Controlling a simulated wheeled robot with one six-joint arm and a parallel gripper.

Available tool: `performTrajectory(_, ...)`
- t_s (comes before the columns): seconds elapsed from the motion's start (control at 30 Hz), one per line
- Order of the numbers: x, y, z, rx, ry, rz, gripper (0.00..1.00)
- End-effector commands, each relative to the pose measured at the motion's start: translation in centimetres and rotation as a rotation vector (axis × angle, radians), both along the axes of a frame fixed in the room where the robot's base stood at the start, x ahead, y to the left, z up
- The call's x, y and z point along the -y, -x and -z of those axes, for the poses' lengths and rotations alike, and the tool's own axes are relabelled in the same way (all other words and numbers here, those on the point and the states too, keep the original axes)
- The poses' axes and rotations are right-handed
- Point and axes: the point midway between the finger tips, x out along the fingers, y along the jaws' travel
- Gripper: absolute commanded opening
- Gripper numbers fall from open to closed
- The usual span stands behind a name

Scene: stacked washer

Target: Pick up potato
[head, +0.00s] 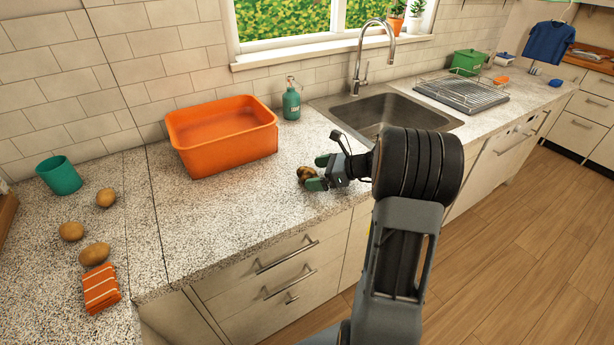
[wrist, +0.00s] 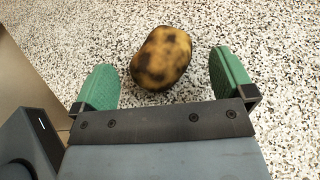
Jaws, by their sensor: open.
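A brown potato with dark patches (wrist: 161,57) lies on the speckled counter. In the head view this potato (head: 306,173) is near the front edge of the counter, left of the sink. My gripper (wrist: 165,80) is open, with its green fingers on either side of the potato's near end and a gap on each side. In the head view my gripper (head: 318,172) is low at the counter, close to the potato, which it partly hides. Three more potatoes, a far one (head: 105,197), a left one (head: 71,231) and a near one (head: 95,256), lie on the left counter.
An orange tub (head: 225,150) stands at the back of the counter, with a teal bottle (head: 291,103) to its right. The sink (head: 385,112) lies behind my arm. A teal cup (head: 60,176) and an orange striped cloth (head: 100,288) are at the left.

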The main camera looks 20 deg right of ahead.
Motion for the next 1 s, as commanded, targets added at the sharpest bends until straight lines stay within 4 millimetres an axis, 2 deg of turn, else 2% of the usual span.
performTrajectory(0.2, -1.6, -1.3, 0.9, -0.001, 0.001, -0.001, 1.00)
performTrajectory(0.5, -1.7, -1.4, 1.0, 0.000, 0.001, 0.001, 1.00)
performTrajectory(1.0, -1.7, -1.4, 1.0, 0.000, 0.001, 0.001, 0.52)
